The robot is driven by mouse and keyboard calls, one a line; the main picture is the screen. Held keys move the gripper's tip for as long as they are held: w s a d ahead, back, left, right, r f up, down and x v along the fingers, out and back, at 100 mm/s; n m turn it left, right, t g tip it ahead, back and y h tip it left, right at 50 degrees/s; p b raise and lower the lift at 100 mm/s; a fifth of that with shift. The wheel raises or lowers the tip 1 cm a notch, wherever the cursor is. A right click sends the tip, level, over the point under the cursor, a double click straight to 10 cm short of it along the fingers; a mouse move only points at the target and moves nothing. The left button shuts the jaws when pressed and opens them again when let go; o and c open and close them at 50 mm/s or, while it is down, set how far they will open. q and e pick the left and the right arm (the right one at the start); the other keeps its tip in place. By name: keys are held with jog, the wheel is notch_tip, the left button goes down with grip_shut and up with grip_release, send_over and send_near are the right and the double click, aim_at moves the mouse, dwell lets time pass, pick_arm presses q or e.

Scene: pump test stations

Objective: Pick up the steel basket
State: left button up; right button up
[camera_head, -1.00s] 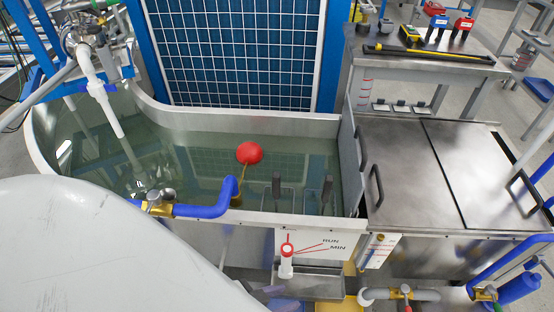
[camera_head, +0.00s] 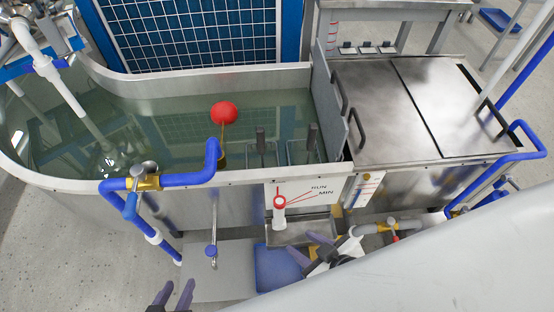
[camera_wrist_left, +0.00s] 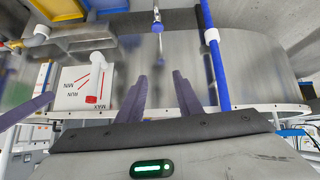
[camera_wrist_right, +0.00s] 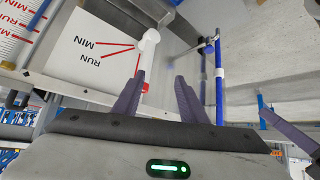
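Steel baskets (camera_head: 290,154) appear to hang in the tank water at its right end. Two dark upright grips (camera_head: 261,141) (camera_head: 312,137) stand above them; the lower parts are blurred by the water. My left gripper (camera_head: 174,291) is at the bottom edge of the head view, outside the tank, open and empty. My right gripper (camera_head: 321,246) is below the RUN/MIN label in front of the tank, open and empty. The fingers stand apart in the left wrist view (camera_wrist_left: 160,82) and the right wrist view (camera_wrist_right: 160,84). Neither gripper touches a basket.
The tank's front rim (camera_head: 240,177) lies between my grippers and the baskets. A red float ball (camera_head: 224,112) and blue pipe (camera_head: 190,178) stand left of the baskets. A steel lid with handles (camera_head: 440,110) is at right. A white-red fitting (camera_head: 279,202) sticks out in front.

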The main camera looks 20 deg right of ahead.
jog(key=w+r+n, duration=0.2)
jog(key=w+n, duration=0.2)
jog(key=n, duration=0.3)
jog(key=n+t+h+p, duration=0.35)
jog(key=n+h, duration=0.25)
jog(key=n, duration=1.6)
send_near(315, 138)
jog(key=shift+t, duration=0.35)
jog(key=x, duration=0.5)
jog(key=shift+s+f+b, duration=0.1)
jog(key=shift+f+b, duration=0.25)
pick_arm(q)
jog(key=shift+a+r+b, duration=0.2)
jog(key=shift+r+b, duration=0.2)
jog(key=shift+b, duration=0.55)
pick_arm(e)
jog(key=x, duration=1)
jog(key=shift+w+a, duration=0.2)
jog(key=shift+w, duration=0.15)
jog(key=shift+c, duration=0.2)
pick_arm(q)
jog(key=shift+s+f, duration=0.1)
pick_arm(e)
grip_shut()
